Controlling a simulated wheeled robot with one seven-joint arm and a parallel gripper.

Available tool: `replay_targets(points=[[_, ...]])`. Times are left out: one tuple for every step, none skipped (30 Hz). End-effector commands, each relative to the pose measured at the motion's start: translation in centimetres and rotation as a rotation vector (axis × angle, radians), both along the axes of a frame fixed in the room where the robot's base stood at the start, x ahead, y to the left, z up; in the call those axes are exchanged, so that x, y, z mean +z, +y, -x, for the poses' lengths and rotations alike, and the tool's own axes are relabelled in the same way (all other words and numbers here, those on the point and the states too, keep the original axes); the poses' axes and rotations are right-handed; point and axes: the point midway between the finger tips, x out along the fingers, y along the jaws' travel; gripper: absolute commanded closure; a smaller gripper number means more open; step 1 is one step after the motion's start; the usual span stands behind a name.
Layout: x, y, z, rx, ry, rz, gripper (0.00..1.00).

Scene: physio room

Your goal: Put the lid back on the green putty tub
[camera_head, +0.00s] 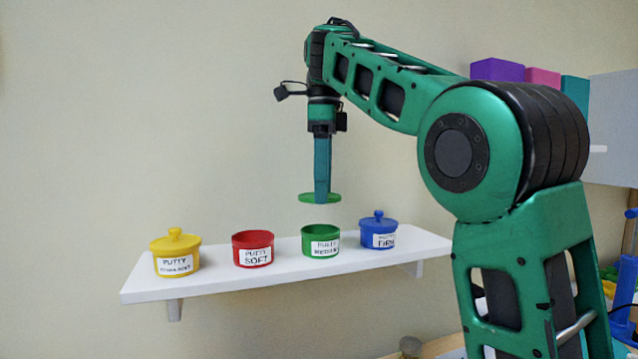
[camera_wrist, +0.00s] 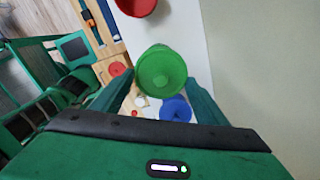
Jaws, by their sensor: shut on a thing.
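The green putty tub (camera_head: 321,242) stands upright and open on the white shelf, between the red and blue tubs. The green lid (camera_head: 305,198) hangs roughly level above it, with a clear gap between them. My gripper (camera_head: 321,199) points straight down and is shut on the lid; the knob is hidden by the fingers. In the wrist view, the round green lid (camera_wrist: 162,70) shows between the fingers and hides most or all of the green tub.
On the shelf (camera_head: 215,280), a lidless red tub (camera_head: 253,249) stands left of the green tub and a lidded yellow tub (camera_head: 175,256) farther left. A lidded blue tub (camera_head: 378,232) is close on the right. A red round thing (camera_wrist: 117,68) lies lower down. The wall is behind.

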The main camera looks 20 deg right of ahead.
Motion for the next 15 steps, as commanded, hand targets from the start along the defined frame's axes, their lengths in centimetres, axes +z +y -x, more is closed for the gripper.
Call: replay_targets(points=[[-0.4, -0.1, 0.0, -0.001, 0.001, 0.0, 0.54], [-0.6, -0.2, 0.0, -0.002, 0.001, 0.0, 0.54], [-0.9, -0.2, 0.1, -0.002, 0.0, -0.001, 0.54], [-1.2, -0.3, 0.1, -0.003, 0.002, -0.001, 0.54], [-1.5, -0.3, 0.1, -0.003, 0.0, -0.001, 0.54], [-1.8, -0.3, 0.1, -0.004, 0.0, -0.001, 0.54], [-2.1, -0.4, 0.1, -0.004, 0.002, -0.001, 0.54], [-2.3, -0.4, 0.0, -0.004, 0.0, -0.001, 0.54], [-2.7, -0.4, 0.0, -0.005, 0.0, -0.001, 0.54], [-3.0, -0.4, 0.0, -0.005, 0.002, -0.001, 0.54], [-3.2, -0.4, 0.1, -0.005, 0.001, 0.0, 0.54], [-3.5, -0.5, 0.0, -0.005, 0.0, -0.001, 0.54], [-3.8, -0.5, 0.0, -0.006, 0.0, -0.001, 0.54], [-4.0, -0.5, 0.0, -0.006, 0.0, -0.002, 0.54], [-4.3, -0.5, 0.0, -0.007, 0.0, -0.002, 0.54]])
